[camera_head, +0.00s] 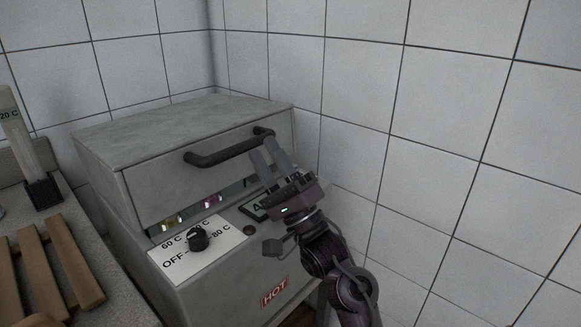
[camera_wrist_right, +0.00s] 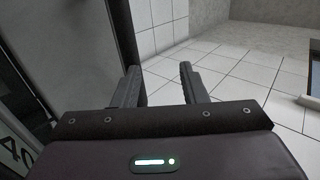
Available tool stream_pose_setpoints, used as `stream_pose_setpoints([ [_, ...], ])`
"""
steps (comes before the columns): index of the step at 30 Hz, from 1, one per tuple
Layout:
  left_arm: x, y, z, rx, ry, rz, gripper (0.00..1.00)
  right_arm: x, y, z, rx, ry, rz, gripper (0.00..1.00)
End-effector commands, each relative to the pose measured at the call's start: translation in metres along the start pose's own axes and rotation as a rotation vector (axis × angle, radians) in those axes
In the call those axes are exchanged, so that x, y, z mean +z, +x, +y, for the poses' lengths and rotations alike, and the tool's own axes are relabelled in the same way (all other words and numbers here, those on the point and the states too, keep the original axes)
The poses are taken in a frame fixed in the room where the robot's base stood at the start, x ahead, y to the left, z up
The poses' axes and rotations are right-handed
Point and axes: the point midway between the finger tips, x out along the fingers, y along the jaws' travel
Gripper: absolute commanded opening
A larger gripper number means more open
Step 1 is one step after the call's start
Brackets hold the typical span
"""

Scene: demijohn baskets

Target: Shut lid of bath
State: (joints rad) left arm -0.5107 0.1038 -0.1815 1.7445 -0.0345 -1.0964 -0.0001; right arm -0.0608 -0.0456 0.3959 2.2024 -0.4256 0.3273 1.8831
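The bath is a grey metal box (camera_head: 215,282) with a grey lid (camera_head: 165,128) on top. A gap runs under the lid's front edge, and small coloured things (camera_head: 170,222) show through it, so the lid stands slightly raised. A black bar handle (camera_head: 228,151) is fixed to the lid's front. My right gripper (camera_head: 266,153) is at the handle's right end, in front of the lid. In the right wrist view its fingers (camera_wrist_right: 160,72) are apart with nothing between them. A dark bar, apparently the handle (camera_wrist_right: 121,32), is beside the left finger. My left gripper is not in view.
A dial (camera_head: 198,237) on a temperature plate and a red HOT label (camera_head: 274,291) are on the bath's front. A counter with wooden slats (camera_head: 72,262) and a "20 C" post (camera_head: 25,135) stand at left. Tiled walls (camera_head: 450,150) close in behind and right.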

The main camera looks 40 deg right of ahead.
Motion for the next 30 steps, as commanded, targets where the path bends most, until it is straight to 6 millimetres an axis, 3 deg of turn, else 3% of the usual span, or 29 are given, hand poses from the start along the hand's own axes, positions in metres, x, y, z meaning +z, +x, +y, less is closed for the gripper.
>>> stream_pose_setpoints([
  [3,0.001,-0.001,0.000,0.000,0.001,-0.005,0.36,0.000,-0.017,-0.021,-0.002,-0.004,0.000,0.38],
  [9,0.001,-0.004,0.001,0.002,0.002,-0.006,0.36,0.001,-0.036,-0.042,-0.001,-0.002,0.000,0.38],
  [21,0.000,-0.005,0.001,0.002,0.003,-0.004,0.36,0.001,-0.042,-0.048,-0.001,-0.001,-0.001,0.38],
  [30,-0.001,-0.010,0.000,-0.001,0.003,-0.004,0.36,0.003,-0.032,-0.051,0.007,-0.033,-0.003,0.00],
])
